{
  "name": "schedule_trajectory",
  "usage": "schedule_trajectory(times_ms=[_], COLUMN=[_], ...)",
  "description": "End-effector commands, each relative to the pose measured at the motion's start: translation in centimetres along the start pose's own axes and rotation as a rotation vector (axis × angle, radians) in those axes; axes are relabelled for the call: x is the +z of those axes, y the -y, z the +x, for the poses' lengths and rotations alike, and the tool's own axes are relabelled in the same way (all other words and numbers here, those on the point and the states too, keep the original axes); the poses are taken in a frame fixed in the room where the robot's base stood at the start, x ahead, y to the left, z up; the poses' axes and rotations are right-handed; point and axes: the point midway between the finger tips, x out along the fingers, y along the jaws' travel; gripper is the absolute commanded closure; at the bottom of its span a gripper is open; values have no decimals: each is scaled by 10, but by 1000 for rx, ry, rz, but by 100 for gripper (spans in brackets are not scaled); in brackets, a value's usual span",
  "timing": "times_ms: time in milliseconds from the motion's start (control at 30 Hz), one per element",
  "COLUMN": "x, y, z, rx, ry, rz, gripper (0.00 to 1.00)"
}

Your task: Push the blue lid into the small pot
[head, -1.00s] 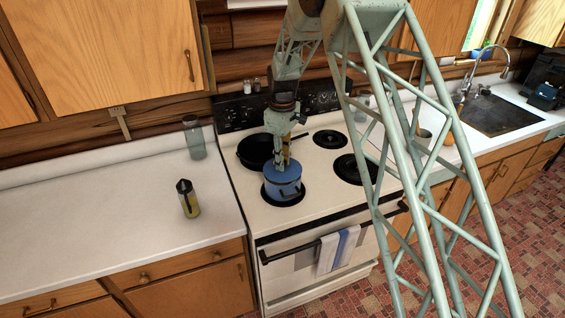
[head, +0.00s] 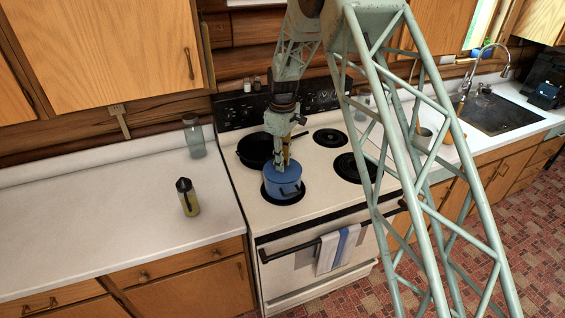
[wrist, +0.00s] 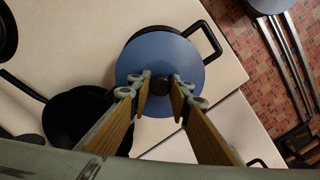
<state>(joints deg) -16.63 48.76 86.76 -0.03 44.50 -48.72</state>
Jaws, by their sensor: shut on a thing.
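The small pot (head: 284,190) is blue and stands on the front left burner of the stove. The round blue lid (wrist: 158,53) covers its top; in the head view the lid (head: 279,174) looks level and down at the rim, but I cannot tell whether it is fully seated. A dark pot handle (wrist: 207,35) sticks out from under the lid in the wrist view; the pot's body is hidden there. My gripper (wrist: 160,88) is above the lid, its fingers shut on the lid's dark knob. It also shows in the head view (head: 283,165).
A black frying pan (head: 255,149) sits close behind the pot on the stove (head: 312,205). Two bare burners are to the right. A yellowish bottle (head: 187,197) and a glass jar (head: 193,137) stand on the otherwise clear left counter (head: 95,215).

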Motion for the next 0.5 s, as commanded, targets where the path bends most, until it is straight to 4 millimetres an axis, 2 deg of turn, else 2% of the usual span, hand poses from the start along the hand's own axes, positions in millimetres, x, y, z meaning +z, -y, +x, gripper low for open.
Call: schedule_trajectory(times_ms=[500], x=[0], y=[0], z=[8], rx=[0], ry=[0], rz=[0], gripper=[93])
